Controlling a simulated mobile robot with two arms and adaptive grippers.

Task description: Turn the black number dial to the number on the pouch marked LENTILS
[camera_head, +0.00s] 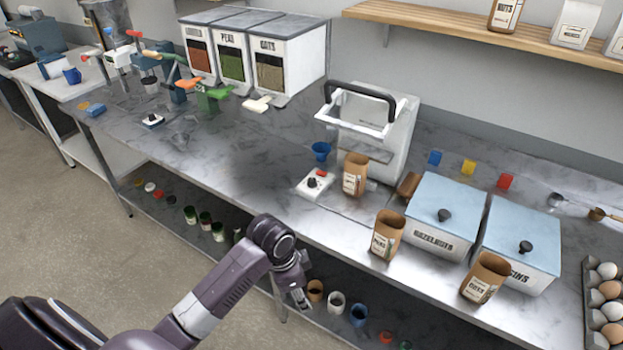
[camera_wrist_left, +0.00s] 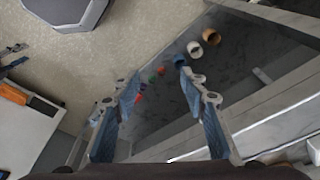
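A small white box (camera_head: 316,190) with a black dial (camera_head: 312,183) and a red part stands on the bench. Another small white box with a black dial (camera_head: 152,119) stands farther left on the bench. The numbers are too small to read. Brown labelled pouches stand beside the sealer-like machine (camera_head: 355,174), in front of the HAZELNUTS bin (camera_head: 387,236) and at the right (camera_head: 485,279). I cannot read LENTILS on any of them. My left gripper (camera_head: 296,293) is at the bench's front edge, below and left of the pouches; the left wrist view shows it open and empty (camera_wrist_left: 157,86). My right gripper is out of view.
A white machine with a black handle (camera_head: 384,128) stands behind the nearer dial. Blue-lidded bins (camera_head: 436,215) and an egg tray (camera_head: 588,322) fill the right. The lower shelf (camera_head: 258,258) holds several cups and lids.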

